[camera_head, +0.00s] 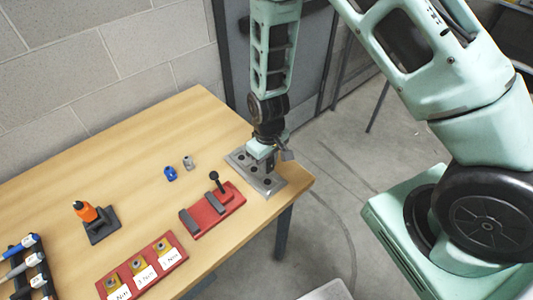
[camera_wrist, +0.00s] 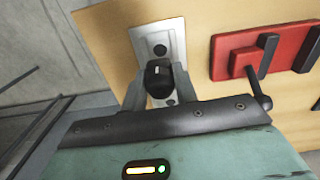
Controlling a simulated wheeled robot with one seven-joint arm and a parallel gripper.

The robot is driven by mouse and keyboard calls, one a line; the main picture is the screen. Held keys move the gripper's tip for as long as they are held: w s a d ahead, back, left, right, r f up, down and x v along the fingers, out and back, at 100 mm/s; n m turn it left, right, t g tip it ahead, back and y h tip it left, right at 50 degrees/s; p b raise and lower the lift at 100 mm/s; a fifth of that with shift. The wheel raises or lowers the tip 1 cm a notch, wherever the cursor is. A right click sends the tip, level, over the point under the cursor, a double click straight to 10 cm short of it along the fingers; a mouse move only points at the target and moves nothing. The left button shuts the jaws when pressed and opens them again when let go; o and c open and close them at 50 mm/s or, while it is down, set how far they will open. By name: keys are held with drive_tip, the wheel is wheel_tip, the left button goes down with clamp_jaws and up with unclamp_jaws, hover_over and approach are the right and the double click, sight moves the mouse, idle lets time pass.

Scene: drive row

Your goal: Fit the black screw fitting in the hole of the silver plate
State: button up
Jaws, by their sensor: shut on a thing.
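The silver plate (camera_head: 277,183) lies near the right corner of the wooden table and has several dark holes. It also shows in the wrist view (camera_wrist: 175,32). My gripper (camera_head: 268,150) is over the plate, pointing down. In the wrist view, my gripper's two fingers (camera_wrist: 158,88) are shut on the black screw fitting (camera_wrist: 158,74), one finger on each side. The fitting is over the middle of the plate, with one hole showing above it and another below it. Its lower end is hidden, so I cannot tell whether it is in a hole.
A red fixture (camera_head: 227,204) with a black knobbed lever stands left of the plate. A blue piece (camera_head: 170,173) and a grey piece (camera_head: 188,162) lie behind it.

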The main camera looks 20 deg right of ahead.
drive_tip(key=shift+f+b, duration=2)
drive_tip(key=shift+f, duration=0.8)
drive_tip(key=shift+f, duration=0.35)
drive_tip(key=o, duration=1)
drive_tip(key=shift+o, duration=0.2)
drive_tip(key=shift+r+b, duration=0.1)
drive_tip(key=shift+b, duration=0.2)
wheel_tip(320, 180, up, 17)
drive_tip(key=shift+r+b, duration=0.1)
drive_tip(key=shift+b, duration=1.1)
